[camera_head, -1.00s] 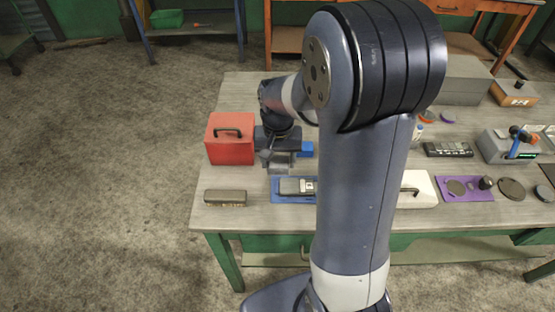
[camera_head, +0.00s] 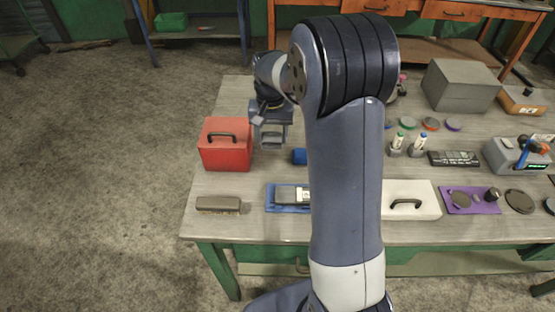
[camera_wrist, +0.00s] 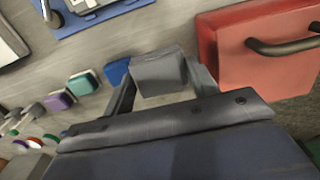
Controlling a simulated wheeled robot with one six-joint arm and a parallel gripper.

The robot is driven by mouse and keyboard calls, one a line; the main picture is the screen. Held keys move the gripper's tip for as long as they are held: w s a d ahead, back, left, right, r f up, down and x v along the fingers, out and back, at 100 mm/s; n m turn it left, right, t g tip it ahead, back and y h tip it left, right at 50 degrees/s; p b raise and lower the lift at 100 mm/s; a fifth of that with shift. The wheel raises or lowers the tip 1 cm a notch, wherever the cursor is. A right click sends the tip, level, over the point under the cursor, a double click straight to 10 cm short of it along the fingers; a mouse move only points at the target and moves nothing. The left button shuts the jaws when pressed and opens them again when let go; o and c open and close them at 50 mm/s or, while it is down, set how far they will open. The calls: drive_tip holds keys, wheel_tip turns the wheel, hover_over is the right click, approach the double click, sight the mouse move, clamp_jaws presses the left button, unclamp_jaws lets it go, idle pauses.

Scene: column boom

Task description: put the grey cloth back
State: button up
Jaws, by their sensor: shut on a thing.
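The grey cloth (camera_wrist: 158,74) shows in the wrist view as a small folded block between my gripper's fingers (camera_wrist: 160,84). My gripper is shut on it. In the head view my gripper (camera_head: 271,143) is over the left part of the workbench, just right of the red box (camera_head: 226,148). The cloth is hard to tell from the grey gripper there. In the wrist view a blue folded block (camera_wrist: 117,72), a teal one (camera_wrist: 83,83) and a purple one (camera_wrist: 59,100) lie in a row beside the grey cloth. I cannot tell the cloth's height above the bench.
The red box with a black handle stands close to my gripper. A blue tray (camera_head: 274,208) with a device, a brown brush-like block (camera_head: 218,204) and a white box (camera_head: 424,207) stand along the front edge. A grey box (camera_head: 455,87) stands at the back right. My arm hides the middle.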

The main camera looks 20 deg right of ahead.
sight(272, 159)
drive_tip(key=w+f, duration=0.1)
drive_tip(key=f, duration=0.2)
drive_tip(key=w+f, duration=0.1)
drive_tip(key=f, duration=0.2)
drive_tip(key=w+f+p, duration=0.1)
drive_tip(key=f, duration=0.3)
drive_tip(key=shift+w+d, duration=0.1)
drive_tip(key=shift+d, duration=0.25)
drive_tip(key=o, duration=1)
drive_tip(key=shift+f, duration=0.1)
drive_tip(key=shift+c, duration=0.2)
wheel_tip(272, 159, up, 12)
drive_tip(key=b, duration=0.1)
